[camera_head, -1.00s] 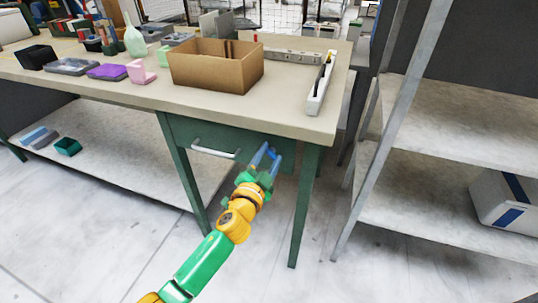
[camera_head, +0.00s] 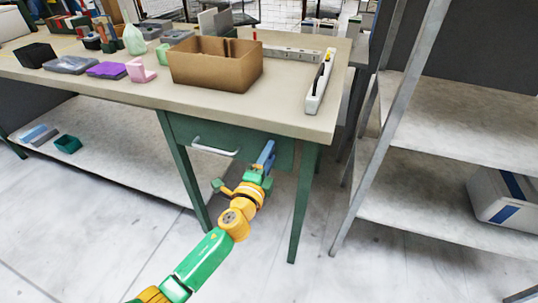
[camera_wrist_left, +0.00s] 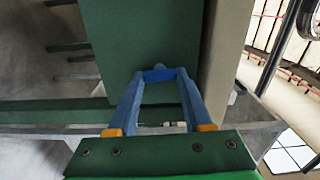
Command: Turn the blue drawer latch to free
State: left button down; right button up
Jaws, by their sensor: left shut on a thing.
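The blue drawer latch (camera_wrist_left: 160,75) sits between my left fingertips in the left wrist view, against the green drawer front (camera_wrist_left: 150,30). My left gripper (camera_wrist_left: 161,77) is shut on it, one blue finger at each end. In the head view my left gripper (camera_head: 267,150) reaches the right part of the drawer front (camera_head: 225,143), right of the white drawer handle (camera_head: 214,150). There its fingers overlap and hide the latch. The drawer looks closed. My right gripper is not in view.
The workbench top (camera_head: 290,115) overhangs the drawer. On it stand an open cardboard box (camera_head: 210,75) and a white power strip (camera_head: 320,85). A green table leg (camera_head: 304,205) is right of my gripper, and a metal shelf (camera_head: 440,210) stands farther right.

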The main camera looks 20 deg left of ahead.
pick_arm(q)
jog(key=shift+m, duration=0.3)
dwell(0.4)
jog(key=shift+c, duration=1.6)
grip_release()
jog(key=s, duration=0.7)
jog(key=shift+a, duration=0.1)
